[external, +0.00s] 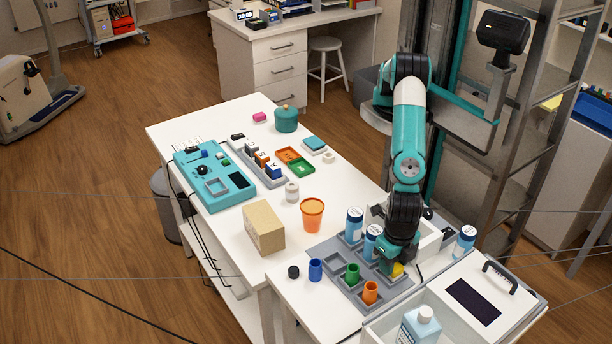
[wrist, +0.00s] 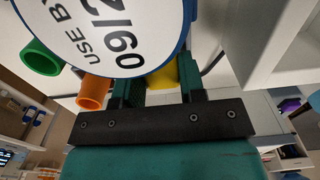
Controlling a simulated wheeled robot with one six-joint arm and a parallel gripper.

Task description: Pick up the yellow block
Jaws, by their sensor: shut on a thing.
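The yellow block (external: 397,270) shows just under my gripper (external: 394,263) at the right part of the grey tray (external: 325,257). In the wrist view, the yellow block (wrist: 162,74) lies between the two dark green fingers of my gripper (wrist: 160,82), which are shut on it. Its lower part is hidden, and I cannot tell whether it touches the tray. A round white lid with a blue rim and print (wrist: 115,25) is very close to the camera and covers part of the wrist view.
Close to my gripper are blue-and-white canisters (external: 354,224), a green cup (external: 352,274) and a small orange cup (external: 370,293). A blue cup (external: 315,270) stands left of the tray.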

